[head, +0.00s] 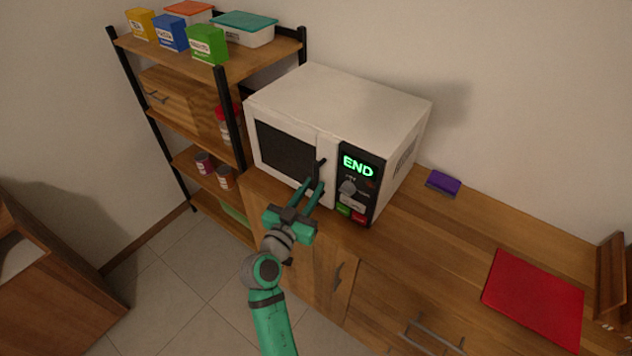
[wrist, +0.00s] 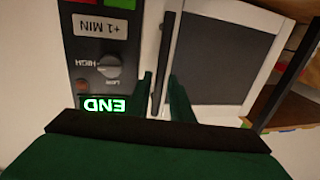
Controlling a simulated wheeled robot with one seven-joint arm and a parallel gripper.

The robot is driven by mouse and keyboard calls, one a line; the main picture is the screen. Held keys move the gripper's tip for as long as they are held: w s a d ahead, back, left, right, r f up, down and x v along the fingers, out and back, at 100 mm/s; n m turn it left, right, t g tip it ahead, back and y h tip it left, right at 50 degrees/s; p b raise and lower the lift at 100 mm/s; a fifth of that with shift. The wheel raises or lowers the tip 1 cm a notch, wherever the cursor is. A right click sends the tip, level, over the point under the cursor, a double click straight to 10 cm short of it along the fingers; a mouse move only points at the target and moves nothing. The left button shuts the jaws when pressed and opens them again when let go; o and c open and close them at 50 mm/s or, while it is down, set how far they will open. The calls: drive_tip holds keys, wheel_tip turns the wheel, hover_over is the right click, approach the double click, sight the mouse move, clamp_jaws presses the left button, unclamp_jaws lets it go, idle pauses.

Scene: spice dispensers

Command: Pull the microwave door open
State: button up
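The white microwave (head: 345,97) stands on the wooden counter, its door (head: 285,150) closed against the body. The door has a dark window and a thin black upright handle (head: 320,168) beside the control panel; the handle also shows in the wrist view (wrist: 166,50). My gripper (head: 311,186) is in front of the door, its two green fingers apart and pointing at the handle. In the wrist view my gripper (wrist: 163,88) has the handle lying between its fingers, with gaps showing. Whether either finger touches the handle I cannot tell.
The panel display (head: 358,166) reads END. A shelf rack (head: 232,120) with boxes and cans stands at the left, close to the microwave. A purple sponge-like block (head: 443,183) and a red mat (head: 533,298) lie on the counter at right.

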drive_tip(key=shift+x, duration=1.5)
clamp_jaws()
